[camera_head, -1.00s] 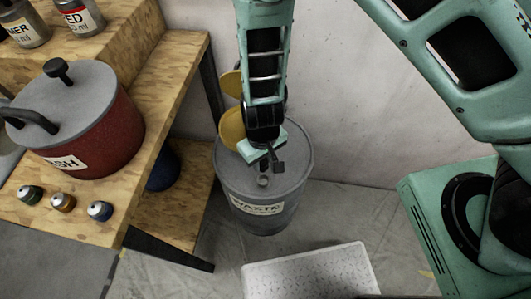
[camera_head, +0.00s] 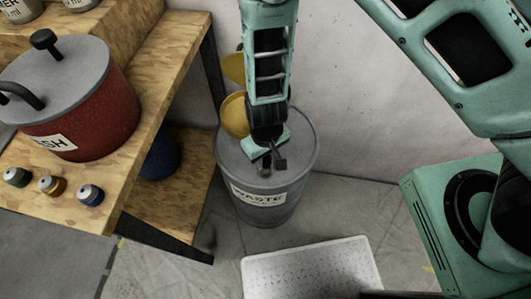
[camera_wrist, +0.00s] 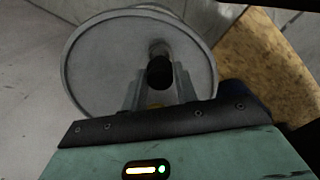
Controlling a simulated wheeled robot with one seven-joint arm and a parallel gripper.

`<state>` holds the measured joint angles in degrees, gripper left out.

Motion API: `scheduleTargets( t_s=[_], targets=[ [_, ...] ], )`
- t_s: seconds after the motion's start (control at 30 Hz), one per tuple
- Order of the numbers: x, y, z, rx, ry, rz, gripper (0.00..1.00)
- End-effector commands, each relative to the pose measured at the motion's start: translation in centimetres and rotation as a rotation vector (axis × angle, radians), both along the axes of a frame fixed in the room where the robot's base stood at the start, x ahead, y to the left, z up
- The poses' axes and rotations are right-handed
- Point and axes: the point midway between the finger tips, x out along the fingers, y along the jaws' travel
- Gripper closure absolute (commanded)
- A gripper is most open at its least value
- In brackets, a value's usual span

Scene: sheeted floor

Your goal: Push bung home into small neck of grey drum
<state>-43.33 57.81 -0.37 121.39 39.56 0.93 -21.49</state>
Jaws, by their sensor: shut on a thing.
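The grey drum (camera_head: 258,212), labelled WASTE, stands upright on the sheeted floor below my gripper (camera_head: 272,160). In the wrist view its round rimmed lid (camera_wrist: 100,70) fills the upper middle. My gripper (camera_wrist: 160,88) is shut on the dark round bung (camera_wrist: 160,72), held between the fingertips over the lid. The small neck (camera_wrist: 158,47) shows as a short grey stub just beyond the bung, partly hidden by it. The neck also shows in the head view (camera_head: 264,172), just below the fingers. I cannot tell whether bung and neck touch.
A wooden bench (camera_head: 150,130) on the left carries a red pot (camera_head: 85,110) and several small capped jars. Yellow round things (camera_head: 234,115) are behind the drum by the wall. A white speckled block (camera_head: 310,268) lies in front.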

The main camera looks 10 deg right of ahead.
Motion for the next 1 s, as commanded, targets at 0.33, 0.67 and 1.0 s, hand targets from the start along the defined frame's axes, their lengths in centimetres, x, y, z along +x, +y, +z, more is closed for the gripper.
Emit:
scheduleTargets(
  t_s=[0.33,0.67,1.0],
  targets=[
    [0.03,0.01,-0.45,0.0,-0.001,0.0,0.95],
    [0.02,0.0,-0.58,0.0,-0.001,0.0,0.95],
    [0.03,0.0,-1.25,0.0,-0.001,0.0,0.95]
  ],
)
